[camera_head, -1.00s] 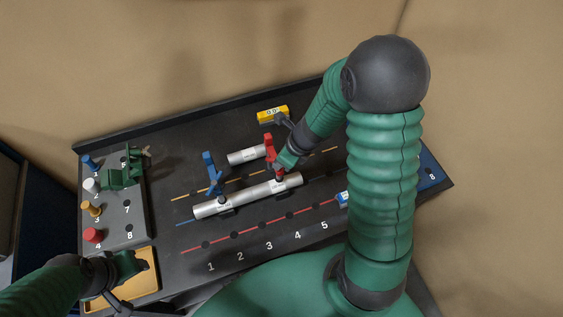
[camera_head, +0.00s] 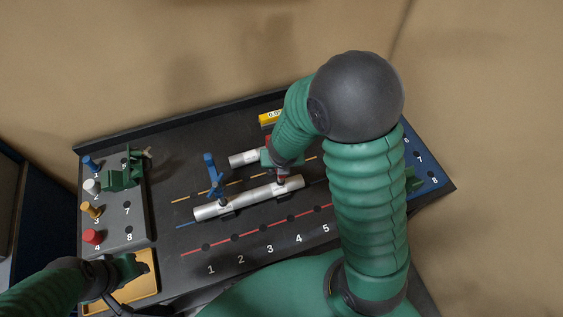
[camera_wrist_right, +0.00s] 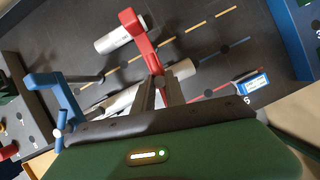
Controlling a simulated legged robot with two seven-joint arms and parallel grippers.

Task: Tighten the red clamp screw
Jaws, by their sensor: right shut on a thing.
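The red clamp (camera_wrist_right: 142,42) stands at the right end of a long silver tube (camera_head: 240,199). In the head view it is mostly hidden by my right gripper (camera_head: 272,160). In the right wrist view, my right gripper's fingers (camera_wrist_right: 160,92) are shut around the lower part of the red clamp, whose bent arm reaches up and away. A blue clamp (camera_head: 211,172) stands near the tube's left end, apart from the gripper. My left gripper (camera_head: 135,266) is low at the left, over the yellow tray; its finger gap is unclear.
A short silver tube (camera_head: 243,158) lies behind the long one. A yellow block (camera_head: 268,118) is at the back. Coloured pegs and a small green device (camera_head: 122,178) stand on the left grey panel. A blue-white block (camera_wrist_right: 251,84) lies right of the clamp. The left yellow tray (camera_head: 147,283) looks empty.

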